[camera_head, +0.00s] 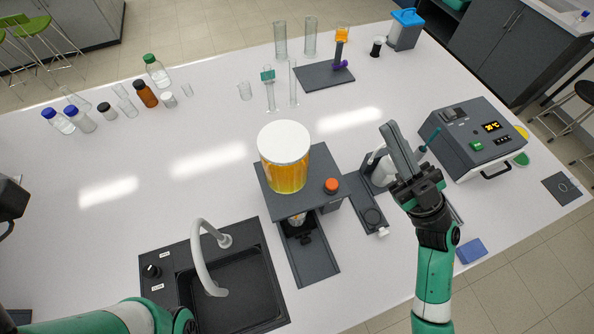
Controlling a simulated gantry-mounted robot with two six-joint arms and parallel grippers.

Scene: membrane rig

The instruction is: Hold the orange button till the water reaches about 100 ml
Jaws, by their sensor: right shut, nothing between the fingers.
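The orange button (331,186) is a round cap on a dark block at the right side of the grey membrane rig stand (265,200). A clear vessel with amber contents and a white top (284,142) stands on the rig. A small light object (297,219) shows partly below the platform; the stand hides most of it, and I cannot read any water level or scale. My right gripper (389,127) is shut and empty, up and to the right of the button and clear of it.
A black sink (235,290) with a pale curved tap (204,255) lies left of the rig. A grey instrument box (470,135) stands at the right. Bottles and vials (145,93) stand at the back left. The table's left middle is clear.

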